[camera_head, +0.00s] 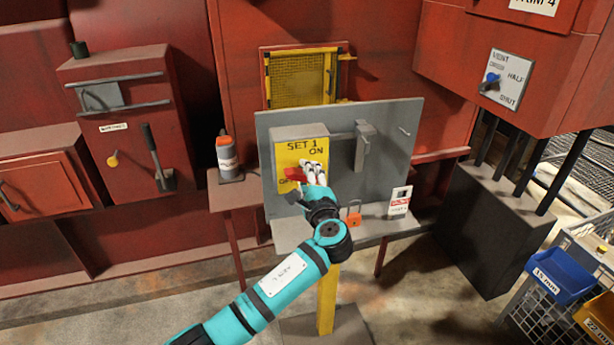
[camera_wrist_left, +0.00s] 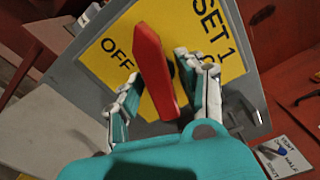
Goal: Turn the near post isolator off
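The near post isolator is a grey box with a yellow plate (camera_head: 313,151) marked SET 1, ON and OFF, on a grey backboard (camera_head: 388,112). Its red handle (camera_head: 293,174) lies roughly level across the plate, near the OFF mark. My left gripper (camera_head: 314,170) is at the plate. In the left wrist view the red handle (camera_wrist_left: 154,70) stands between the two fingers of the left gripper (camera_wrist_left: 160,80), with narrow gaps beside it. Firm contact does not show. The fingers hide part of the lettering. My right gripper is not in view.
A grey lever (camera_head: 365,145) sits on the board's right side. An orange padlock (camera_head: 353,218) and a small white tag block (camera_head: 400,200) stand on the ledge below. A bottle (camera_head: 227,157) stands left of the board. Another blue-knobbed switch (camera_head: 491,79) is at upper right.

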